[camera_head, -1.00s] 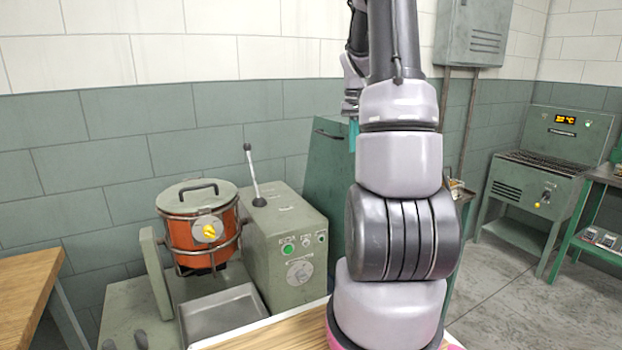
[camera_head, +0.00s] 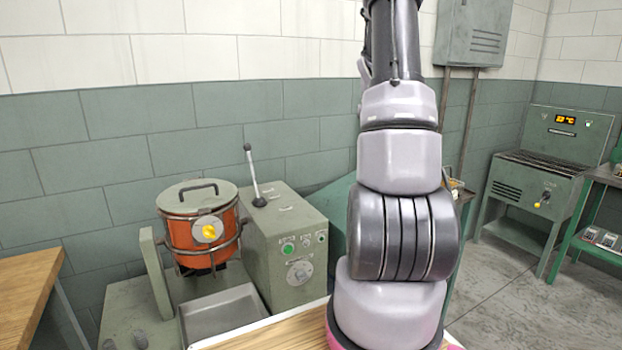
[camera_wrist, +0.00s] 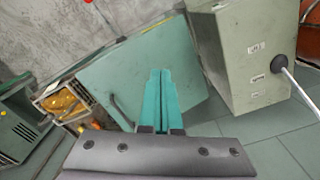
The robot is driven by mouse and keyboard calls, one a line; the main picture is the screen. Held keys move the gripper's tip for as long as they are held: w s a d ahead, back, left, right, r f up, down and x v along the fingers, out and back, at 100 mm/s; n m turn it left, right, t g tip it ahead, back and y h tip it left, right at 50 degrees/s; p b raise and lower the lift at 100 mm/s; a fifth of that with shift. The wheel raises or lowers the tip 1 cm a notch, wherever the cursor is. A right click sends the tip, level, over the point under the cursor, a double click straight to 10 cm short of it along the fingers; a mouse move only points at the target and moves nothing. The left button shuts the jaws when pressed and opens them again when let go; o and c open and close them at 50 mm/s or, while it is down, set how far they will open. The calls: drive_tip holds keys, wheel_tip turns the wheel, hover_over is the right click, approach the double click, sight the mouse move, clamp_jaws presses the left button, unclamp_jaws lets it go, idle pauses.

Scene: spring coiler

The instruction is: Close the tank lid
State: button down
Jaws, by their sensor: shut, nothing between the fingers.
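A flat green panel, which I take as the tank lid (camera_wrist: 120,72), fills the middle of the wrist view. A dark handle curves near its lower left edge. In the head view only a slanted part of the lid (camera_head: 342,190) shows between the grey-green machine and my arm. I cannot tell whether it is fully down. My gripper (camera_wrist: 160,72) has two teal fingers pressed together with nothing between them. They are in front of the lid in the wrist view; contact is unclear. My arm hides the gripper in the head view.
A grey-green machine box (camera_head: 288,240) with a lever stands left of the lid. Beside it is an orange pot (camera_head: 195,235) under its own round cover. An open-topped box with yellowish contents (camera_wrist: 62,103) stands at the lid's other side. A wooden table (camera_head: 25,290) is far left.

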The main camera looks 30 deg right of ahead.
drive_tip(key=d+f, duration=0.2)
drive_tip(key=d, duration=0.3)
drive_tip(key=shift+d+f, duration=0.25)
drive_tip(key=shift+d, duration=0.1)
drive_tip(key=shift+w, duration=0.1)
drive_tip(key=d+f, duration=0.3)
drive_tip(key=d, duration=0.2)
drive_tip(key=shift+f, duration=0.3)
idle(0.3)
drive_tip(key=shift+d, duration=0.15)
drive_tip(key=d+f, duration=0.4)
drive_tip(key=shift+w+f, duration=0.15)
drive_tip(key=shift+f, duration=0.15)
idle(0.4)
